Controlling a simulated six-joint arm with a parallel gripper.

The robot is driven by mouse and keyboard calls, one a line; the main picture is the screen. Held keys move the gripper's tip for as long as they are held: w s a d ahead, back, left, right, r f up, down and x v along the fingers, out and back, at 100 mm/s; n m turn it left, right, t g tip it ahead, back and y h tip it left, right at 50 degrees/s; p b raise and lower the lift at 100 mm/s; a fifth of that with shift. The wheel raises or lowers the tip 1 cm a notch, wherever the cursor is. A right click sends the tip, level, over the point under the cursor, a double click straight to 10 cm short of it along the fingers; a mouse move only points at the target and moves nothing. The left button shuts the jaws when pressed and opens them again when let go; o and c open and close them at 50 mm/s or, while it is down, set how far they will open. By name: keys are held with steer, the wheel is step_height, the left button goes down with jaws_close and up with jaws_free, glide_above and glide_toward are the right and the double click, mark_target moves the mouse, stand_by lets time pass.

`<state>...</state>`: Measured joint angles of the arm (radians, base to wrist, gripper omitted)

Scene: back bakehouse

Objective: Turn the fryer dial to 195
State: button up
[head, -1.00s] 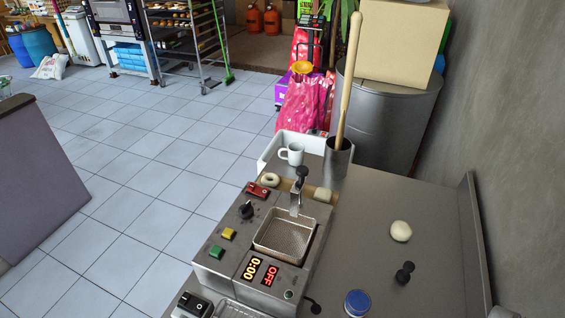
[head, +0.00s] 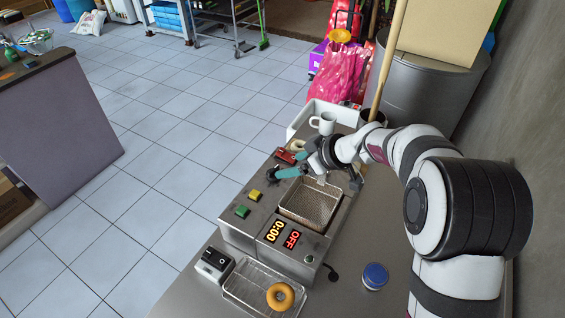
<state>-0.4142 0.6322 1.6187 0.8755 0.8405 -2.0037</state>
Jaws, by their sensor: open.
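The fryer (head: 232,232) stands on the counter, with a wire basket (head: 310,203) in its well. Its displays show 0:00 (head: 276,230) and OFF (head: 292,239). The black dial (head: 271,178) is on the left part of the fryer top, between a red switch (head: 283,156) and a yellow button (head: 255,195). My gripper (head: 281,169), with teal fingers, reaches in from the right over the basket's far end. It is open and empty, its fingertips at or just above the dial. The dial is partly hidden, and I cannot tell its pointer angle or whether a finger touches it.
A green button (head: 242,212) is near the fryer's left edge. A blue-lidded jar (head: 374,276) stands right. A white mug (head: 323,123) is behind.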

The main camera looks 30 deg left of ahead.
mark_target(274, 169)
steer(key=x, duration=0.7)
jaws_close()
